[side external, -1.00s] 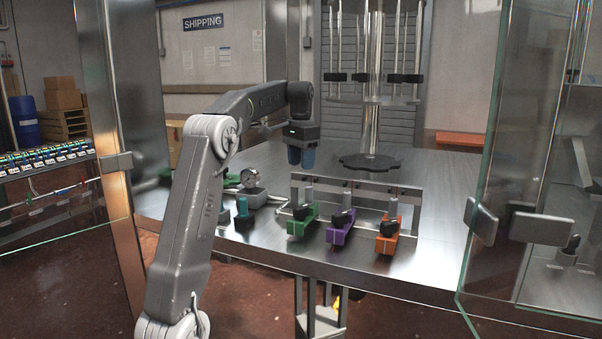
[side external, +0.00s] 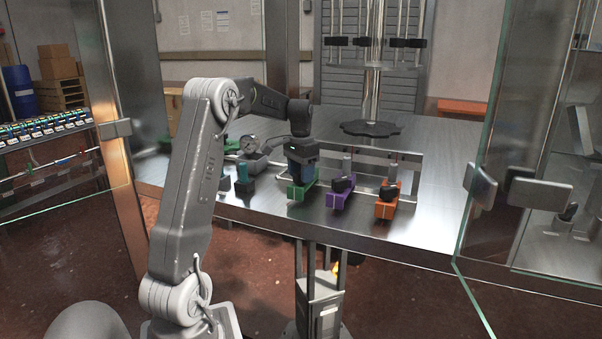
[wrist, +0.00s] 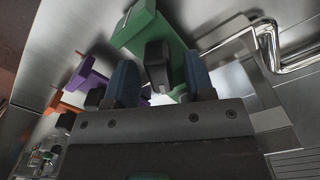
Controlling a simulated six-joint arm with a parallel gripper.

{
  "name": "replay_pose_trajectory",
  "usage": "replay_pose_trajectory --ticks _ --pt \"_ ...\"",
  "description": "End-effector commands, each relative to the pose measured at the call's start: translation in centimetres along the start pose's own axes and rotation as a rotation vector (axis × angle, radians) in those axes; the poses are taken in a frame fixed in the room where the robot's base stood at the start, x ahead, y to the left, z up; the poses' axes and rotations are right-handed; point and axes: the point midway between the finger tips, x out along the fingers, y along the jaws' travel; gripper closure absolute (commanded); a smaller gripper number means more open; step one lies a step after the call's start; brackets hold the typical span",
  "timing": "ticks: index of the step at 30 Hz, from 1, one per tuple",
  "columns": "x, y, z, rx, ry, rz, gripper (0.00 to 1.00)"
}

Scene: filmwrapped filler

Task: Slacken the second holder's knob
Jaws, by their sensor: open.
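Three holders stand in a row at the table's front: green (side external: 296,195), purple (side external: 337,201) in the middle, and orange (side external: 385,209). The purple holder's black knob (side external: 343,184) is in plain view. My gripper (side external: 301,172), with blue fingers, is low over the green holder and partly hides it. In the wrist view, the green holder's black knob (wrist: 157,65) lies between my open fingers (wrist: 160,82), with gaps on both sides. The purple holder (wrist: 92,80) and the orange holder (wrist: 60,104) are to the left there.
A metal rail frame (side external: 410,152) runs behind the holders. A round dial gauge (side external: 249,145) and small teal-topped parts (side external: 243,175) are left of my gripper. A dark lobed plate (side external: 370,128) is further back. Glass doors (side external: 545,100) flank the right side; the table right of orange is clear.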

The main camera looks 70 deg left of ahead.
Motion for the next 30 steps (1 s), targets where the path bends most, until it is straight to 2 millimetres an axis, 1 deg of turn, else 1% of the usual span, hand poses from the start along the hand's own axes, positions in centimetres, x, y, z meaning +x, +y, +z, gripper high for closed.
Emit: replay_pose_trajectory --ticks 8,23,30 --pt "0.14 0.00 0.00 0.000 0.000 0.000 0.51" --pt "0.11 0.00 -0.01 0.000 0.000 0.000 0.99" --pt "0.10 0.00 -0.01 -0.018 0.000 0.000 1.00"
